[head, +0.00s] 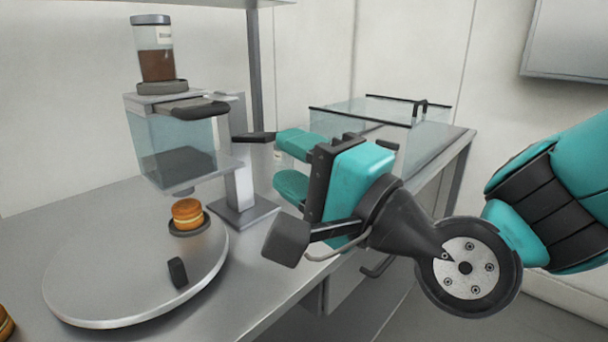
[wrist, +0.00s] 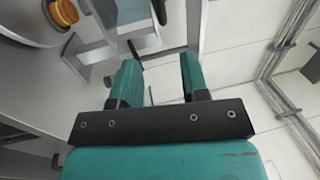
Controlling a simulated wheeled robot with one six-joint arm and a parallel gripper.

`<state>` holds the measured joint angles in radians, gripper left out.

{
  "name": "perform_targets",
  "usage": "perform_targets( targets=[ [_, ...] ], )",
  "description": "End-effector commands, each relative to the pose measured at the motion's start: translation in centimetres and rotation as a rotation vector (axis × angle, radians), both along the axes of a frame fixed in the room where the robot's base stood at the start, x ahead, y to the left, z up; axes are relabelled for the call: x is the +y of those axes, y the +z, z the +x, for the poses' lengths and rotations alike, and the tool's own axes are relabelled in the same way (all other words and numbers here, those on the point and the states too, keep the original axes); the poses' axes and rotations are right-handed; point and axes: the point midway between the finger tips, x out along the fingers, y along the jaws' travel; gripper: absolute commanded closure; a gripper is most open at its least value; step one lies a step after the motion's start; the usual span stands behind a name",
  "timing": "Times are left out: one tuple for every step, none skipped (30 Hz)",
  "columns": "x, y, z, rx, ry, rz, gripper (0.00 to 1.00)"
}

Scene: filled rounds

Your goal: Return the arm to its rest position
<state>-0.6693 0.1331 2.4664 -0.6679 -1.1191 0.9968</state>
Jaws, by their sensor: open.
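My gripper (head: 284,163) is teal and black. In the head view it is held in the air at the middle, in front of the dispenser's stand and the glass case. Its two teal fingers point left and stand apart with nothing between them. My arm reaches in from the right side of the head view.
A dispenser with a clear box (head: 160,140) stands over a round turntable (head: 120,290). A filled round (head: 187,212) sits on a small dark dish (head: 183,230) there. A glass case (head: 440,135) stands behind my gripper. Floor shows below my arm.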

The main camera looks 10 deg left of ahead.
Motion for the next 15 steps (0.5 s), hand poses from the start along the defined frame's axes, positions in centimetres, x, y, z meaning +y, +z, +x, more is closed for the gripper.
perform_targets(
  targets=[
    [-0.1,0.0,0.0,0.0,-0.001,0.0,0.59],
    [-0.1,0.0,0.0,0.0,-0.002,0.0,0.59],
    [-0.1,0.0,0.1,0.0,-0.002,0.0,0.59],
    [-0.1,0.0,0.1,0.0,-0.002,0.0,0.59],
    [-0.1,0.0,0.1,0.0,-0.002,0.0,0.59],
    [-0.1,0.0,0.1,0.0,-0.002,-0.001,0.59],
    [-0.1,0.1,0.1,-0.002,-0.001,-0.008,0.59],
    [-0.1,0.0,0.0,-0.004,0.0,-0.019,0.59],
    [-0.2,0.0,0.0,-0.009,0.005,-0.046,0.59],
    [-0.3,-0.1,0.0,-0.017,0.01,-0.077,0.59],
    [-0.5,-0.2,0.0,-0.026,0.017,-0.117,0.59],
    [-0.7,-0.5,-0.1,-0.039,0.029,-0.186,0.59],
    [-1.0,-0.7,-0.2,-0.052,0.04,-0.246,0.59],
    [-1.4,-1.1,-0.4,-0.065,0.056,-0.314,0.59],
    [-2.1,-1.6,-0.6,-0.086,0.08,-0.414,0.59]
  ],
)
